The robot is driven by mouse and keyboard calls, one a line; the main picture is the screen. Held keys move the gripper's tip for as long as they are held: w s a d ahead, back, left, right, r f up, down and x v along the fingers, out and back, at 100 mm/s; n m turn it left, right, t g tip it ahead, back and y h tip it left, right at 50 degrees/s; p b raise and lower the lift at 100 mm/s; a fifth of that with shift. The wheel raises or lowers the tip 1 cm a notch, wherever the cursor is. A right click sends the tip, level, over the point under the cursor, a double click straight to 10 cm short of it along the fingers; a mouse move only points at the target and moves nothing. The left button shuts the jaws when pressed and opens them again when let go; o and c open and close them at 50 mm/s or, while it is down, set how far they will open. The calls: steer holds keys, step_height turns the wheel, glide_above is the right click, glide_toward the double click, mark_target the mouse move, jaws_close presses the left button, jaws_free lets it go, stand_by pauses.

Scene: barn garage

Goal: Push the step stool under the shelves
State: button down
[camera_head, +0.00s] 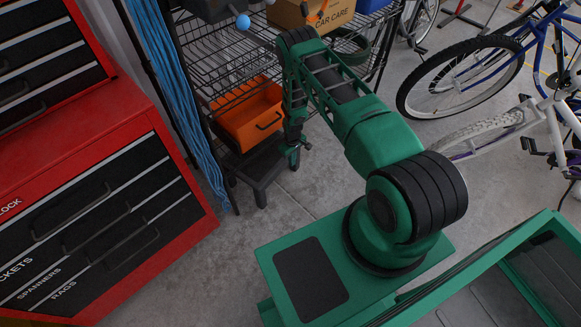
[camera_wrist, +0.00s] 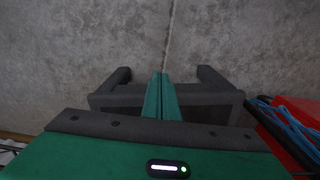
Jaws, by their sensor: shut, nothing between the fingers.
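The dark grey step stool (camera_head: 258,172) stands upright on the concrete at the foot of the wire shelves (camera_head: 232,75). Its near end sticks out in front of the shelves, and the rest is hidden below an orange bin. In the wrist view the stool (camera_wrist: 222,97) shows as a dark frame with legs on both sides of my fingers. My gripper (camera_head: 294,160) is shut and empty, pointing down just right of the stool in the head view. It also shows in the wrist view (camera_wrist: 161,84). I cannot tell if it touches the stool.
An orange bin (camera_head: 247,112) sits on a low shelf above the stool. A red tool chest (camera_head: 110,215) stands left, with blue rope (camera_head: 172,80) hanging beside it. Bicycles (camera_head: 460,75) stand right. Bare concrete (camera_head: 305,190) lies in front of the stool.

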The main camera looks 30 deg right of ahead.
steer(key=shift+r, duration=1.65)
